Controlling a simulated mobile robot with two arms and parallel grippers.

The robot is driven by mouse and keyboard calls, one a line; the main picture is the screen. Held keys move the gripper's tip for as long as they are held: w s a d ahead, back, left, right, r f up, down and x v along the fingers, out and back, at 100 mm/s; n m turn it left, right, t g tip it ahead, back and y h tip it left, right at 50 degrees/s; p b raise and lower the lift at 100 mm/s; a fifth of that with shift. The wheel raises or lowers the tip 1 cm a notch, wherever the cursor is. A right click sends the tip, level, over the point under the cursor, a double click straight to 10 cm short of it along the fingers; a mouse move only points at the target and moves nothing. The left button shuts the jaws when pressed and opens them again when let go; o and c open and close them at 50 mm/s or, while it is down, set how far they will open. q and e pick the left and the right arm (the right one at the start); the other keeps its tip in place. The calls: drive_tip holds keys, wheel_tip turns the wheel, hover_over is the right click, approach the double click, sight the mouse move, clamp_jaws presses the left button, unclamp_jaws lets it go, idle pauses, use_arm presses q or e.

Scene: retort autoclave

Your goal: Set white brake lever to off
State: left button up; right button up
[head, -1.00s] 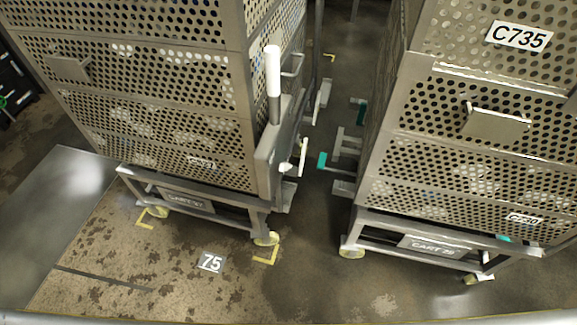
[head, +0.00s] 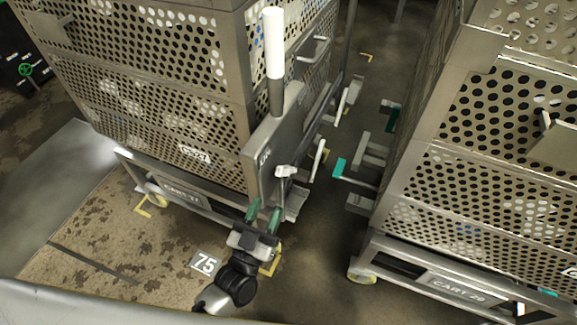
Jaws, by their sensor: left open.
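A lever with a long white grip (head: 274,45) and a dark lower shaft stands upright at the near corner of the left perforated cart (head: 200,120). It rises from a grey metal plate (head: 268,155) with a small label too blurred to read surely. A smaller white lever-like part (head: 318,160) sticks out low beside the plate. My left gripper (head: 263,213) is open and empty, with green fingertips pointing up near the cart's lower corner, well below the white grip. Whether the fingertips touch the frame is unclear. My right gripper is out of view.
A second perforated cart (head: 480,180) stands to the right, with a narrow floor gap between the carts. A teal pedal-like part (head: 340,168) juts into that gap. A floor marker 75 (head: 206,263) lies in front of the left cart.

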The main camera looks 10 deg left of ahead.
sight(283, 166)
use_arm(q)
drive_tip(key=x, duration=0.9)
drive_tip(key=shift+w+r+p, duration=0.1)
drive_tip(key=shift+w+p, duration=0.05)
drive_tip(key=shift+p, duration=0.15)
drive_tip(key=shift+w+d+r, duration=0.1)
drive_tip(key=shift+w, duration=0.3)
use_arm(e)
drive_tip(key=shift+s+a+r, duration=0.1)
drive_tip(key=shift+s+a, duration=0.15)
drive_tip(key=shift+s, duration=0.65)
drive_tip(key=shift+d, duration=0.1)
use_arm(q)
clamp_jaws()
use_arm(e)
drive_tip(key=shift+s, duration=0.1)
